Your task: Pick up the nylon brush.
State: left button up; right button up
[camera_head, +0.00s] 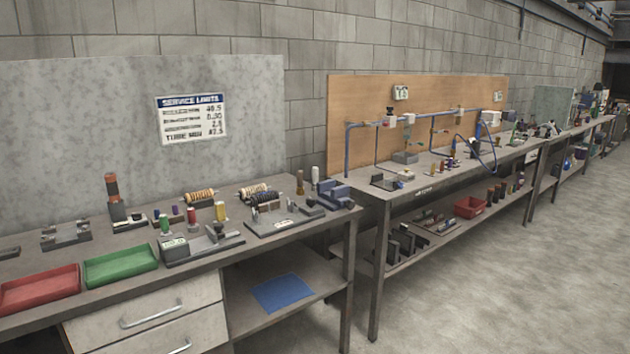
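I cannot pick out the nylon brush for certain at this distance. Two ribbed, striped cylinders, one tan and dark (201,197) and one darker (253,192), lie at the back of the near workbench (285,243). A brown turned handle-like piece (300,182) stands upright near that bench's right end, with a pale upright cylinder (315,176) beside it. Neither of my grippers is in view.
A red tray (40,289) and a green tray (120,266) sit at the near bench's front left. Grey fixtures (203,247) stand right of them. A blue cloth (282,293) lies on the lower shelf. A second bench adjoins at right; open floor (520,285) lies before it.

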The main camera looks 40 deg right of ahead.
aim_at(315, 171)
jog(key=i+l, duration=0.1)
jog(key=l, duration=0.65)
jog(key=i+l, duration=0.15)
jog(key=l, duration=0.65)
jog(key=i+l, duration=0.1)
jog(key=l, duration=0.65)
jog(key=i+l+u, duration=0.1)
jog(key=l, duration=0.7)
jog(key=i+l, duration=0.1)
jog(key=l, duration=0.65)
